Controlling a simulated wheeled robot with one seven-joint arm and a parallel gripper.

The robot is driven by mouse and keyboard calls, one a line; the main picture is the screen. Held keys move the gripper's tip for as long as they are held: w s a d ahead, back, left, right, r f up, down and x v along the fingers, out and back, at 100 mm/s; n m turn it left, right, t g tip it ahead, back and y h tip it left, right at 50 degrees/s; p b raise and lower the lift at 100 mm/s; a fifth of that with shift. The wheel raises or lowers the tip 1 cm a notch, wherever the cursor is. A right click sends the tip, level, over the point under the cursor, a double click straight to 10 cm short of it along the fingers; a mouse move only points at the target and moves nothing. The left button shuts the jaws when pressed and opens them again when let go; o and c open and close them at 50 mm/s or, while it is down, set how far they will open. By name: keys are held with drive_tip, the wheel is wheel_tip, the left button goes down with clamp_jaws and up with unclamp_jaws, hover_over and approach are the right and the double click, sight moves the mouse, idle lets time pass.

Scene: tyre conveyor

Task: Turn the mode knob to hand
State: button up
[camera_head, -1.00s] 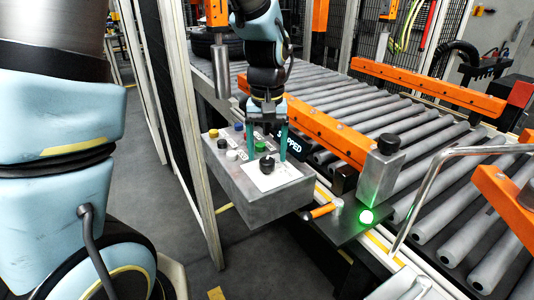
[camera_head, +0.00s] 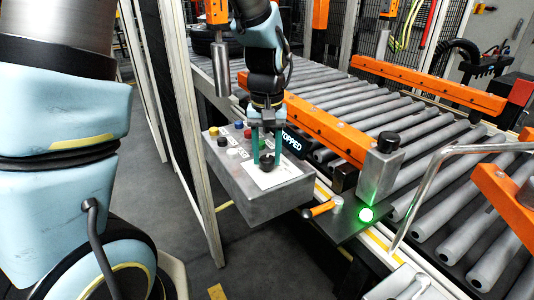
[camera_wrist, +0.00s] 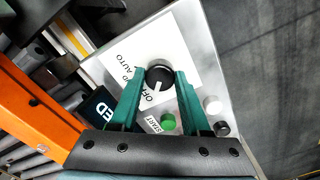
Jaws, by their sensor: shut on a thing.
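The black mode knob (camera_head: 267,168) stands on a white label plate on top of a grey control box (camera_head: 235,185). In the wrist view the knob (camera_wrist: 159,79) shows a white pointer line aimed at the printed word OFF. AUTO is printed beside OFF; I cannot read a HAND label. My gripper (camera_head: 266,160) comes down from above, its two green fingers closed on opposite sides of the knob. The fingers show around the knob in the wrist view too.
A green start button (camera_wrist: 168,122), a white button (camera_wrist: 212,104) and a black button (camera_wrist: 222,129) sit close to the fingers. A small display (camera_head: 293,140) reads STOPPED. The roller conveyor (camera_head: 380,125) with orange rails lies behind and right of the box.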

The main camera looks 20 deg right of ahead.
clamp_jaws()
drive_tip(key=shift+m, duration=0.3)
drive_tip(key=m+p, duration=0.1)
drive_tip(key=m, duration=0.3)
drive_tip(key=shift+m+p, duration=0.6)
drive_tip(key=shift+m, duration=1.4)
drive_tip(key=o, duration=0.9)
unclamp_jaws()
drive_tip(key=shift+o, duration=0.2)
